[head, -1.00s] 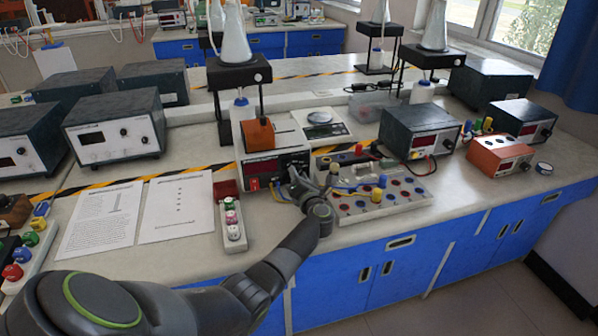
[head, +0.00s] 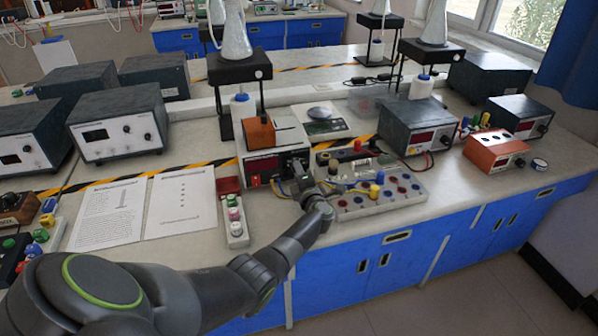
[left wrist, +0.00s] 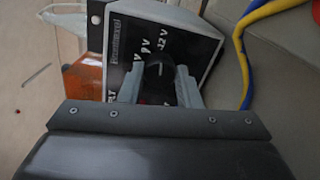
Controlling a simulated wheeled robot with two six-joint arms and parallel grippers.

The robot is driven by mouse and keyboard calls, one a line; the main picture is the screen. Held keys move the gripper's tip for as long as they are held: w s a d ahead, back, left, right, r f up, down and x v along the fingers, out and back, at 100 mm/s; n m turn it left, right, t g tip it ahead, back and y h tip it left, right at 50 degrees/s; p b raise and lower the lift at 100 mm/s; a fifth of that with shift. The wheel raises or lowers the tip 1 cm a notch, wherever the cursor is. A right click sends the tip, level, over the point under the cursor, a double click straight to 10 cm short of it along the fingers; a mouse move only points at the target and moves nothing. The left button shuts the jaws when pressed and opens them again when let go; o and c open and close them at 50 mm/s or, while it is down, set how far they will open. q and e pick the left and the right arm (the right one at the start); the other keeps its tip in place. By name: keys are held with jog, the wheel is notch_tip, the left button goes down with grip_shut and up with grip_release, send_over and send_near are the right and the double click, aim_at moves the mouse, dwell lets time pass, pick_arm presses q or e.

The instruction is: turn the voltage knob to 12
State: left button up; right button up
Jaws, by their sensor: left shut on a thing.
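The power supply (head: 262,167) is a light-cased box with a dark front panel and a red switch, on the bench in the head view. In the left wrist view its panel (left wrist: 125,35) carries white voltage labels, with "9 V" and "12 V" readable. The dark voltage knob (left wrist: 156,72) sits between the fingers of my left gripper (left wrist: 161,76), which is shut on it. The left gripper (head: 296,172) also shows in the head view, at the right part of the panel, hiding the knob there. Where the knob's pointer stands cannot be told. My right gripper is not in view.
An orange block (head: 259,131) sits on the supply. A board with sockets and leads (head: 375,199) stands close on the right, its blue and yellow wires (left wrist: 247,45) near the gripper. A strip of coloured terminals (head: 235,218) and paper sheets (head: 180,208) lie to the left.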

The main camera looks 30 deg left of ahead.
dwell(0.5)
pick_arm(q)
jog(key=o, duration=1)
jog(key=shift+c, duration=0.2)
jog(key=v, duration=1.6)
jog(key=shift+s+d+f, duration=0.1)
jog(key=shift+d, duration=0.05)
jog(key=shift+s+d, duration=0.35)
jog(key=shift+d, duration=0.05)
jog(key=shift+r+m, duration=0.2)
jog(key=shift+m, duration=0.1)
